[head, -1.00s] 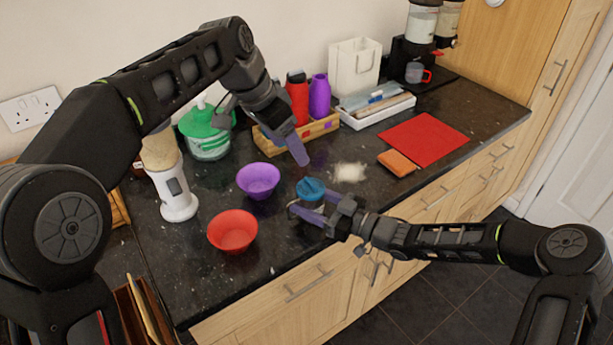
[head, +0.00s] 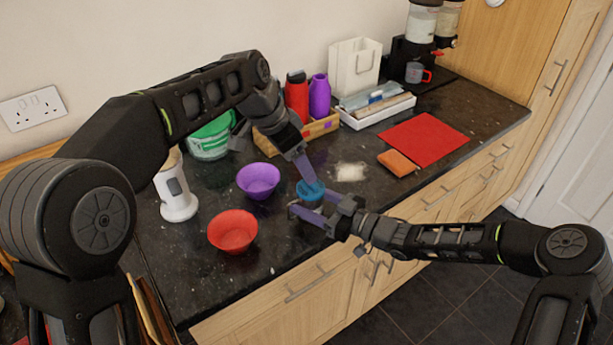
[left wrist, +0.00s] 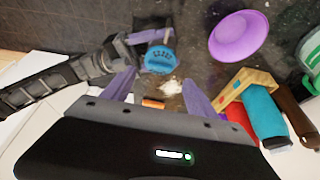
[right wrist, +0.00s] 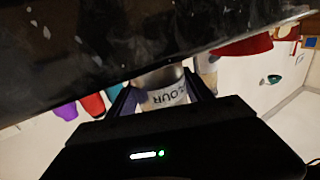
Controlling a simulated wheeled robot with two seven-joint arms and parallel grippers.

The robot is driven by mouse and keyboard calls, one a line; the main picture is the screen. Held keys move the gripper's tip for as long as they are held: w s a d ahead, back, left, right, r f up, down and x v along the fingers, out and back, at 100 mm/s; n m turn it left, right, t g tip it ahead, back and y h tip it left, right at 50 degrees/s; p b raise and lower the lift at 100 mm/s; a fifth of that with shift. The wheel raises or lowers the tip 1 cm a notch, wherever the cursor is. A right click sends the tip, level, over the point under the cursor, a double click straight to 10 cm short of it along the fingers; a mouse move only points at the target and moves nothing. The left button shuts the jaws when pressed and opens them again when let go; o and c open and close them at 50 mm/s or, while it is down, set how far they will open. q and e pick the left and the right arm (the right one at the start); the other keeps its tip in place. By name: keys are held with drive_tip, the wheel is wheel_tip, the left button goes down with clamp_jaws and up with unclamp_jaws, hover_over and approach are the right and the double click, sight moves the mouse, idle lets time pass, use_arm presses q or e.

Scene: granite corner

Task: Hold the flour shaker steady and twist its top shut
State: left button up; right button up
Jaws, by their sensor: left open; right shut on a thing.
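The flour shaker has a blue top (head: 310,190) and stands near the counter's front edge. Its pale body, with part of a flour label (right wrist: 165,97), shows between my fingers in the right wrist view. My right gripper (head: 318,212) is shut on the shaker's body, below the top. My left gripper (head: 308,178) is open just above the top, fingers pointing down. In the left wrist view the blue top (left wrist: 160,57) lies beyond the open fingers, not gripped. The body is mostly hidden in the head view.
A purple bowl (head: 258,180) and a red bowl (head: 232,231) stand left of the shaker. Spilled flour (head: 350,172) and an orange sponge (head: 397,160) lie to the right. A wooden caddy with bottles (head: 319,130) stands behind. A red mat (head: 425,137) lies at the right.

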sight(307, 188)
use_arm(q)
drive_tip(key=x, duration=0.6)
drive_tip(key=shift+d, duration=0.1)
drive_tip(key=shift+c, duration=0.5)
drive_tip(key=c, duration=1.3)
